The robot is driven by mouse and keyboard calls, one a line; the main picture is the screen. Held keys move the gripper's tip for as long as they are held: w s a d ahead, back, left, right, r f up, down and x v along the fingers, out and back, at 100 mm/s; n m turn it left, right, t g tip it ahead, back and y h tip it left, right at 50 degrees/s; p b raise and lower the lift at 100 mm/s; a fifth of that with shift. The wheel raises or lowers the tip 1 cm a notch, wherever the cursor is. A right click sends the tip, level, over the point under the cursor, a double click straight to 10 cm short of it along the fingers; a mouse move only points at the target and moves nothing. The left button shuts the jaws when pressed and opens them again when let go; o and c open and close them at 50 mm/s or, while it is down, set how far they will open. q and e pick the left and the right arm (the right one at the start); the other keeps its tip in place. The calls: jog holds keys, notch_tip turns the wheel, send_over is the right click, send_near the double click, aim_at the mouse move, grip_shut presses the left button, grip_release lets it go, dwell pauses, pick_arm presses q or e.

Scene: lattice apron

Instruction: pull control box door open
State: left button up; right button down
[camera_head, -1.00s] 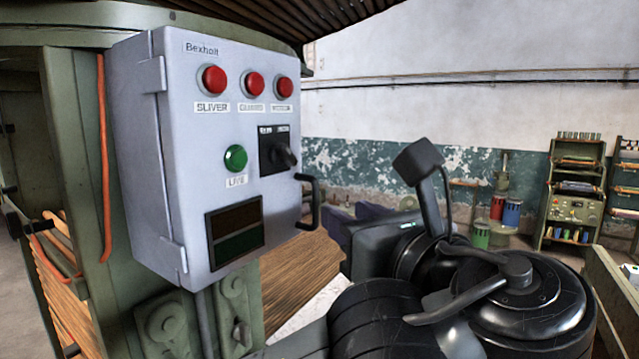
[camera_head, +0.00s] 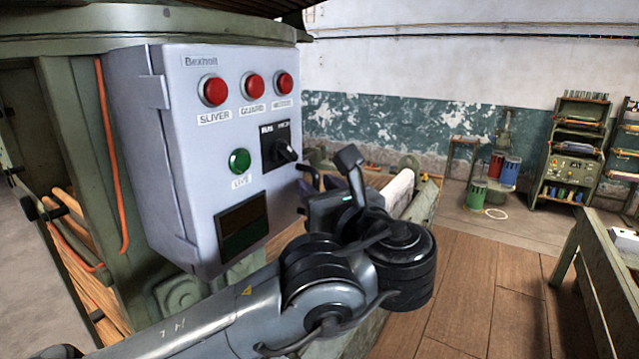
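The grey control box (camera_head: 200,150) hangs on the green machine at the left. Its door (camera_head: 215,180) appears shut, with hinges on its left edge and a black handle (camera_head: 309,179) on its right edge. My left arm comes in from the lower left, below the box. My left gripper (camera_head: 345,185) is just right of the handle, and its dark body covers the handle's lower part. One dark finger sticks up. The other finger is not clearly seen, so I cannot tell if it touches the handle. My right gripper is not in view.
The door carries red buttons (camera_head: 254,86), a green button (camera_head: 239,161) and a black rotary switch (camera_head: 285,150). A workbench (camera_head: 600,275) stands at the lower right. Cans (camera_head: 494,170) and a green shelf unit (camera_head: 574,150) stand farther back. The wooden floor (camera_head: 480,290) at right is clear.

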pick_arm(q)
jog(key=shift+c, duration=0.5)
grip_shut()
